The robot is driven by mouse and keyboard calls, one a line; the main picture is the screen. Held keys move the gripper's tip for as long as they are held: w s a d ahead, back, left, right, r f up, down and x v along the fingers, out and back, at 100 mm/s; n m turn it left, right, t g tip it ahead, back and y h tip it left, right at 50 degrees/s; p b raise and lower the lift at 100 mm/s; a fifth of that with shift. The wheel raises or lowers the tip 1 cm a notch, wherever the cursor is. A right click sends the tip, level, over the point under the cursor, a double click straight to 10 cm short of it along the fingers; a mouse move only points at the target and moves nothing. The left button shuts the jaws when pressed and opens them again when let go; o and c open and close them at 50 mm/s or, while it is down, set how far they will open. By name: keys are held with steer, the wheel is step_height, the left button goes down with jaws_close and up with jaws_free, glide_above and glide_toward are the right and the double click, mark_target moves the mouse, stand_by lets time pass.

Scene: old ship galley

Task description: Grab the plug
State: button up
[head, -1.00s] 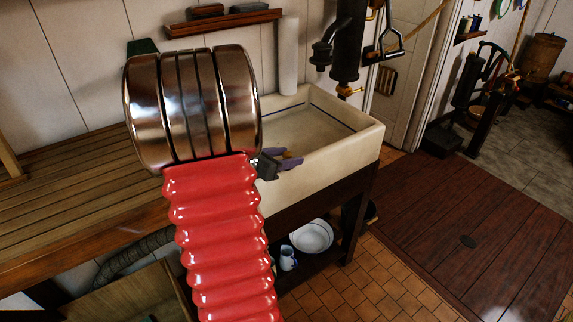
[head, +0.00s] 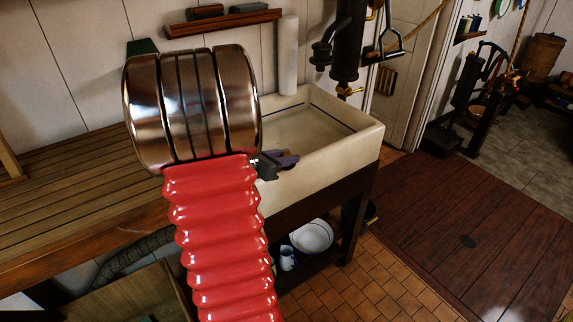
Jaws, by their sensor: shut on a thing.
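My gripper (head: 288,160) shows just right of my red arm, over the near left part of the pale sink (head: 345,152). Its purple fingers are closed together on something small. The plug itself cannot be made out; the fingers and my arm hide what is between them. I cannot tell how far the fingers are above the sink's bottom.
A slatted wooden counter (head: 70,185) adjoins the sink on the left. A dark pump with a handle (head: 347,45) stands behind the sink. A white roll-like cylinder (head: 288,55) is at the wall. A bowl (head: 312,236) and a jug (head: 288,258) sit below.

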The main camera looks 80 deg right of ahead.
mark_target(286, 154)
jaws_close()
step_height(286, 154, up, 10)
steer(key=shift+r, duration=0.1)
stand_by(0.5)
steer(key=shift+w, duration=0.1)
stand_by(0.4)
